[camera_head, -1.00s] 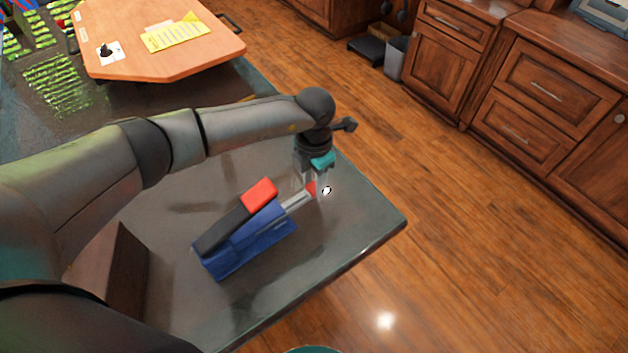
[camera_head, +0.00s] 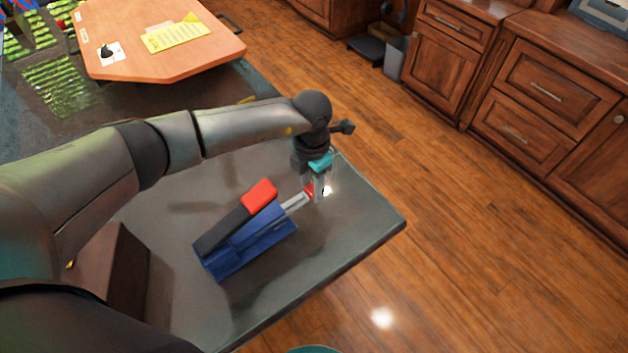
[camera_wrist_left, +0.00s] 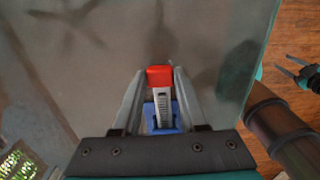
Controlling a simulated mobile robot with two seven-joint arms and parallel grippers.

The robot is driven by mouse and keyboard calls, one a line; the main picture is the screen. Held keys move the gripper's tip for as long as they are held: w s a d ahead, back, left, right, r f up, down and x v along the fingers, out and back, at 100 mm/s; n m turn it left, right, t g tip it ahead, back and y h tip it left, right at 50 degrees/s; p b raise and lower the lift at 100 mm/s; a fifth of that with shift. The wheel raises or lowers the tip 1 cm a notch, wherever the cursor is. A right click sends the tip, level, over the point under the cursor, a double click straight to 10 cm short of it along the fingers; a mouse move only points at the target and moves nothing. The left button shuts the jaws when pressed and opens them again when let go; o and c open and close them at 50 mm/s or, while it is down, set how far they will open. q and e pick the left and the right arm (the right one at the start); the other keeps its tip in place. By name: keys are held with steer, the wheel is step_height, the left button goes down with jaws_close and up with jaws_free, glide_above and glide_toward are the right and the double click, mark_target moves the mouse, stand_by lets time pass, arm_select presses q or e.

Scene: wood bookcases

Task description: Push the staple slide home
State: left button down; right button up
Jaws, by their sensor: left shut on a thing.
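The stapler (camera_head: 248,240) lies on the dark table, with a blue base, a black top arm and a red cap. Its pale metal staple slide (camera_head: 294,203) sticks out of the front end toward the upper right, with a red tip (camera_wrist_left: 159,77). My left gripper (camera_head: 318,194) is at the tip end of the slide, fingers pointing down. In the left wrist view its two fingers flank the slide and red tip, shut on the slide. Part of the blue base (camera_wrist_left: 163,122) shows between them. My right gripper (camera_wrist_left: 293,68) shows at that view's right edge, its prongs apart and empty.
The table's bare edge (camera_head: 368,248) runs close to the right of my left gripper. A brown block (camera_head: 125,270) stands to the left of the stapler. A wooden board (camera_head: 150,55) with yellow paper lies at the back.

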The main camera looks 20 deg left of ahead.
mark_target(300, 197)
arm_select(q)
steer(key=s+a+p, duration=0.2)
steer(key=shift+s+r, duration=0.1)
steer(key=shift+s, duration=0.25)
steer(key=shift+c, duration=2.2)
jaws_free()
step_height(300, 197, up, 15)
steer(key=p, duration=0.1)
